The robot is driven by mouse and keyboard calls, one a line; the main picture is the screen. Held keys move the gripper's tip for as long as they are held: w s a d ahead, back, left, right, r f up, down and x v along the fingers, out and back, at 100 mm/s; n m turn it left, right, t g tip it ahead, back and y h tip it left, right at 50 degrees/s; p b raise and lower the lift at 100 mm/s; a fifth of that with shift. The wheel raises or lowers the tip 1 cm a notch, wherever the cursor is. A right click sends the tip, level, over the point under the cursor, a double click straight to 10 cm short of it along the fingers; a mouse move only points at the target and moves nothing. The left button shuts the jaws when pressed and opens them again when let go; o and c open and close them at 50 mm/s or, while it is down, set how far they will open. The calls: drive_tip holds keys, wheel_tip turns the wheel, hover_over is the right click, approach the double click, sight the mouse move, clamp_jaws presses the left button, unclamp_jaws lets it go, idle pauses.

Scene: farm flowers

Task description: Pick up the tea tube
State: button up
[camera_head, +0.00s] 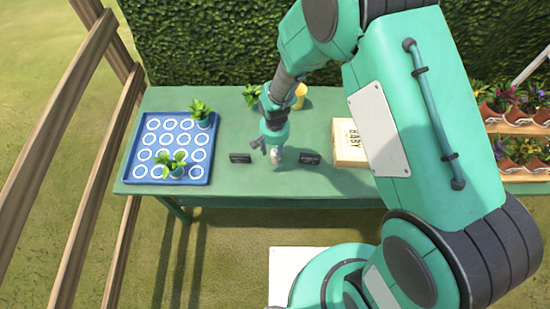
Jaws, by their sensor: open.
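My gripper (275,157) points down over the front middle of the green table (235,112), with its jaws open. It hangs between two small dark flat blocks, one on the left (240,158) and one on the right (309,158). A small pale shape shows at the fingertips; I cannot tell whether it is a finger part or an object. I cannot clearly make out the tea tube. A yellow cylinder-like thing (301,92) stands behind my wrist, partly hidden, and I cannot tell whether it is the tube.
A blue tray (183,117) with white rings holds two green plants, at the back right (200,110) and front (177,168). Another plant (250,95) stands near my wrist. A pale lettered box (348,145) is at right, partly behind my arm. A hedge (200,45) rises behind.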

sight(275, 158)
drive_tip(key=shift+f, duration=0.15)
drive_tip(key=shift+w+f+b, duration=0.1)
drive_tip(key=shift+f+b, duration=0.55)
drive_tip(key=shift+f, duration=1.85)
drive_tip(key=c, duration=1.3)
